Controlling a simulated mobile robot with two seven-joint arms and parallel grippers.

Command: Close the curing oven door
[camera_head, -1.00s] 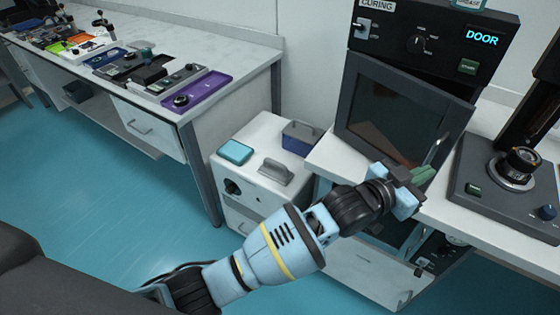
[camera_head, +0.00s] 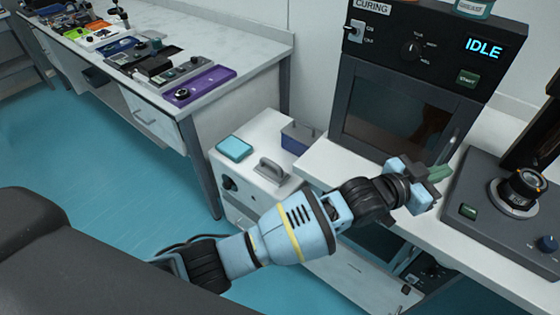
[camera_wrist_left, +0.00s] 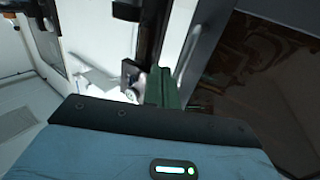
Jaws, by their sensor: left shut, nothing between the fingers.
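The black curing oven (camera_head: 420,50) stands on the white bench in the head view. Its door (camera_head: 395,110), with a dark window, sits flush against the oven front and looks closed. The display (camera_head: 484,48) reads IDLE. My left gripper (camera_head: 436,173) is in front of the door's lower right part, near the vertical handle (camera_head: 447,146). Its fingers are shut with nothing between them. In the left wrist view the green fingertips (camera_wrist_left: 160,88) are beside the dark door window (camera_wrist_left: 262,75); whether they touch the door I cannot tell. My right gripper is not in view.
A grey instrument (camera_head: 500,200) with a round lens-like part stands right of the oven. A white cabinet (camera_head: 262,150) with a teal block and a blue box is to the left. A bench (camera_head: 210,85) with trays is further left. Teal floor is free between.

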